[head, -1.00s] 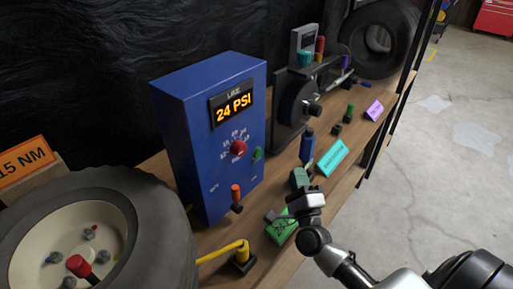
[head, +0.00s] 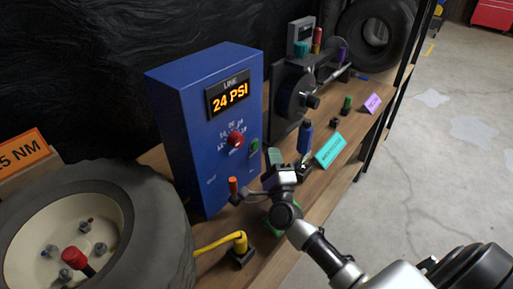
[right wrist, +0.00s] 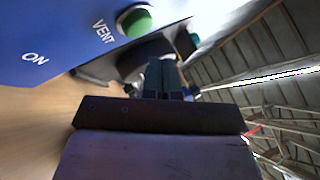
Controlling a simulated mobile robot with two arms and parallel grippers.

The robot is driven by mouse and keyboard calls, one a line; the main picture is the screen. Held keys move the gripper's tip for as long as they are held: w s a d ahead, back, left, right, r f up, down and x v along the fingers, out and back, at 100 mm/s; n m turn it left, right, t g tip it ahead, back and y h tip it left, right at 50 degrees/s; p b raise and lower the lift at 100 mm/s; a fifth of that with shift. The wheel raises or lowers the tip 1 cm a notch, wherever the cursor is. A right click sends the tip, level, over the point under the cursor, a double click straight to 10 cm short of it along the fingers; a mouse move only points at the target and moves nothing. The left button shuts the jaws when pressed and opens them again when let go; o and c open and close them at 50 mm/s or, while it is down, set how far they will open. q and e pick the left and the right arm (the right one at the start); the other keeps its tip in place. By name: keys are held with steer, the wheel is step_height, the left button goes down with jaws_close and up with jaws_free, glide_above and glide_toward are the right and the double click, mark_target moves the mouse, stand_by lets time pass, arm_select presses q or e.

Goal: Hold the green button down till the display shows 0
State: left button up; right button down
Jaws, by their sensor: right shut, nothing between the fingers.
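The blue panel box (head: 190,140) stands on the bench, and its display (head: 229,98) reads 24 PSI. The green button (head: 254,145) is on its front face, right of a red knob (head: 236,140). In the right wrist view the green button (right wrist: 135,20) sits beside the word VENT. My right gripper (head: 273,156) is shut and empty, its fingertips just right of the button in the head view. In the right wrist view its fingertips (right wrist: 162,72) point toward the panel, below and right of the button, apparently apart from it. My left gripper is out of view.
A yellow bent handle (head: 225,240) and a wheel (head: 90,235) are at the left.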

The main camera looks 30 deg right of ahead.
steer(key=shift+w+a, duration=0.3)
steer(key=shift+w, duration=0.3)
stand_by(1.5)
steer(key=shift+w, duration=0.15)
